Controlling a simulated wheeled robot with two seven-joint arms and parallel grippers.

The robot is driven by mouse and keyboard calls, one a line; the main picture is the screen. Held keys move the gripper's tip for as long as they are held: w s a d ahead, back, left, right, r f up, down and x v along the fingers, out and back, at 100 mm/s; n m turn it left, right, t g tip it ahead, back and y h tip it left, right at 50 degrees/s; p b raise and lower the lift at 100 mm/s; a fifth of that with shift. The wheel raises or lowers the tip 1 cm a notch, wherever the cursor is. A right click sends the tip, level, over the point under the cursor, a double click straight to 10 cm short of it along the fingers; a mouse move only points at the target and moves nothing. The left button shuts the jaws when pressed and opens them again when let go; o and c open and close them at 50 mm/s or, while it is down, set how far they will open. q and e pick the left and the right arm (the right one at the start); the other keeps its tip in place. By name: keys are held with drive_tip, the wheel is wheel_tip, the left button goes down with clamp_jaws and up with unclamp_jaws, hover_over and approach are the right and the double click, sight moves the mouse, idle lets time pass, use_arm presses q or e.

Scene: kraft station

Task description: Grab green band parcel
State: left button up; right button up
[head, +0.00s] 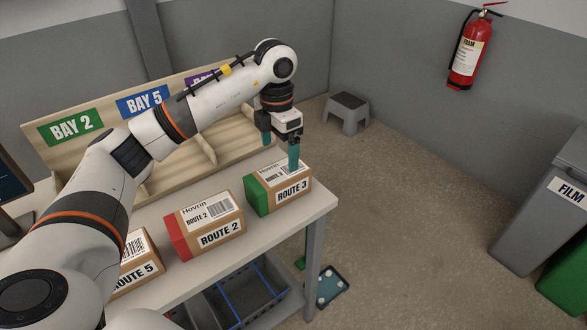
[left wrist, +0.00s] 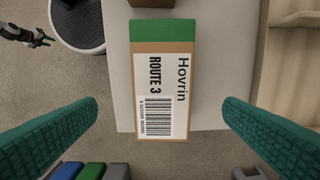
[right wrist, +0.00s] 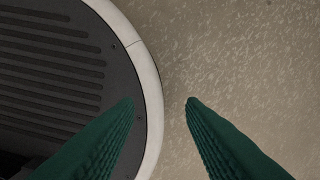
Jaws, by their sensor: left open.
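The green band parcel (head: 280,187) is a brown box marked ROUTE 3 with a green end, at the right end of the table. In the left wrist view the parcel (left wrist: 165,90) lies between and beyond the fingers, its white Hovrin label facing the camera. My left gripper (head: 281,150) is open above the parcel, pointing down, with teal fingers apart; no contact shows in the left wrist view (left wrist: 165,120). My right gripper (right wrist: 160,100) is open and empty over the floor, beside my round base.
A red band ROUTE 2 parcel (head: 205,226) and a ROUTE 5 parcel (head: 136,265) stand to the left on the table (head: 170,280). A wooden bay rack (head: 85,155) stands behind. A grey stool (head: 347,112) and bins (head: 540,215) are on the floor.

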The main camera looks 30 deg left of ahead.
sight(278, 173)
use_arm(q)
drive_tip(key=shift+w+a, duration=0.2)
drive_tip(key=shift+s+f, duration=0.1)
drive_tip(key=shift+f, duration=0.25)
drive_tip(key=f, duration=0.3)
drive_tip(key=f+p, duration=0.1)
drive_tip(key=f, duration=0.1)
drive_tip(key=shift+s, duration=0.4)
drive_tip(key=shift+w+f, duration=0.1)
drive_tip(key=shift+f, duration=0.15)
wheel_tip(278, 173, down, 4)
drive_tip(key=shift+f+p, duration=0.1)
drive_tip(key=shift+p, duration=0.65)
drive_tip(key=shift+f, duration=0.5)
use_arm(e)
drive_tip(key=shift+s+r, duration=0.3)
drive_tip(key=shift+r, duration=0.35)
drive_tip(key=shift+s+r, duration=0.3)
drive_tip(key=shift+r, duration=0.3)
use_arm(q)
drive_tip(key=shift+c, duration=1.4)
drive_tip(key=shift+r, duration=0.1)
drive_tip(key=c, duration=1)
use_arm(e)
drive_tip(key=shift+s+a, duration=0.1)
